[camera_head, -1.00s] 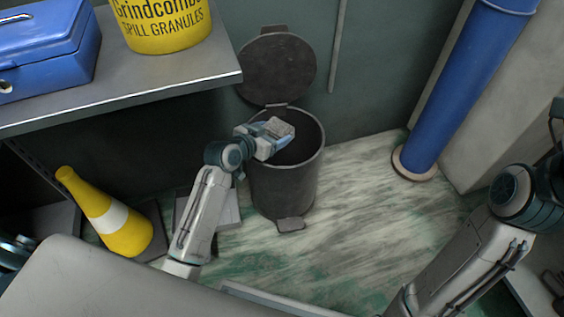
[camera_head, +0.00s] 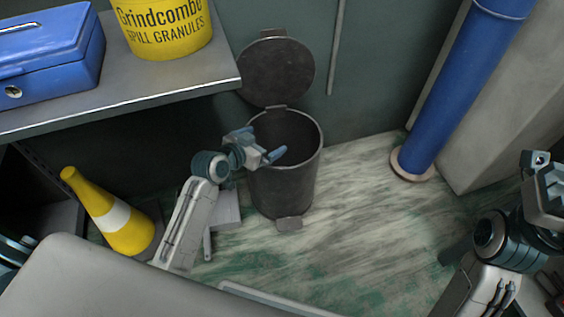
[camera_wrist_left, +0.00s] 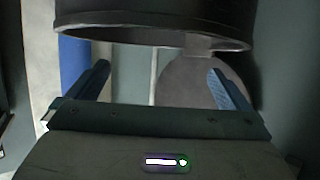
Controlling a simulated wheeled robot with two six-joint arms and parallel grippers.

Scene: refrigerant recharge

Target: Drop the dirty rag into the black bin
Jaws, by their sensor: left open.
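The black bin (camera_head: 285,185) stands on the floor against the wall. Its round lid (camera_head: 277,72) is tipped up and back, and its mouth is open. My left gripper (camera_head: 262,146) is at the near left side of the bin's mouth, its blue fingers apart with nothing between them. In the left wrist view, the open fingers (camera_wrist_left: 160,82) frame an empty gap, with the bin's rim (camera_wrist_left: 150,42) above. I see no rag in any view; the bin's inside is dark and partly hidden. My right arm (camera_head: 490,250) is at the lower right; its finger state is unclear.
A yellow cone (camera_head: 112,215) leans at the left. A shelf (camera_head: 150,90) holds a blue toolbox (camera_head: 50,50) and a yellow granules tub (camera_head: 168,25) left of the bin. A blue pipe (camera_head: 455,90) stands at the right. The floor (camera_head: 360,200) between bin and pipe is clear.

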